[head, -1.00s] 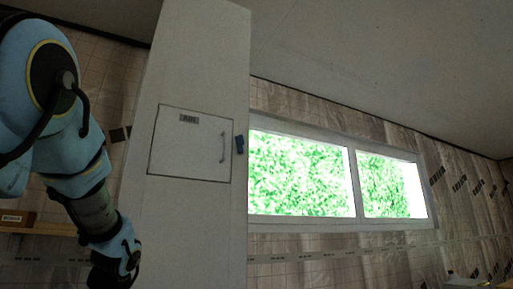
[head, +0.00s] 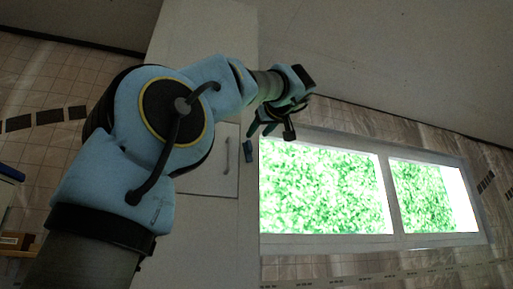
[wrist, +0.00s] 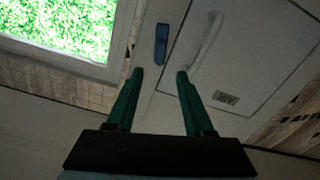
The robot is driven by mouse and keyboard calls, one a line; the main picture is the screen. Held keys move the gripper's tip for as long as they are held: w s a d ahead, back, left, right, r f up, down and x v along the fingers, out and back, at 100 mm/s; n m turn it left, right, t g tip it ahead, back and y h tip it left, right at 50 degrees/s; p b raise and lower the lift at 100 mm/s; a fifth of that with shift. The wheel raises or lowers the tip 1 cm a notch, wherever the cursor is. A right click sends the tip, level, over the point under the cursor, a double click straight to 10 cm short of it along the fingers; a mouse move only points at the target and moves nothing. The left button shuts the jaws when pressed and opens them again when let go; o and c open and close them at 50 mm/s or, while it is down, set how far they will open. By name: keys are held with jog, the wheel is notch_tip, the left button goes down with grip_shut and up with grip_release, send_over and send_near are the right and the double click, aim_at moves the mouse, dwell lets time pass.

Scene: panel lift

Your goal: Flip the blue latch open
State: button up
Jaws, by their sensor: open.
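The blue latch (head: 248,151) is a small upright piece at the right edge of the white panel door (head: 212,170) on a pale column. In the wrist view the latch (wrist: 161,44) lies beyond my fingertips, between their lines and closer to the left finger. The door's pale handle (wrist: 205,42) is beside it. My gripper (wrist: 160,75) has two green fingers spread open with nothing between them. In the head view my gripper (head: 270,130) is just above and right of the latch, apart from it. My arm hides the door's left part.
A window (head: 325,190) with bright green behind it is right of the column. A label plate (wrist: 225,98) is on the door. A tiled wall (head: 45,95) is at the left, with a box (head: 15,241) low down there.

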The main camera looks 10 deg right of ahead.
aim_at(250, 143)
jog(key=w+p, duration=0.1)
jog(key=w, duration=0.2)
jog(key=w+p, duration=0.1)
jog(key=w, duration=0.1)
jog(key=w+a+p, duration=0.1)
jog(key=w, duration=0.2)
jog(key=shift+w+p, duration=0.3)
jog(key=shift+p, duration=0.05)
jog(key=shift+w+a+f, duration=0.1)
jog(key=shift+w+a, duration=0.05)
jog(key=shift+w, duration=0.5)
jog(key=shift+c, duration=0.4)
grip_shut()
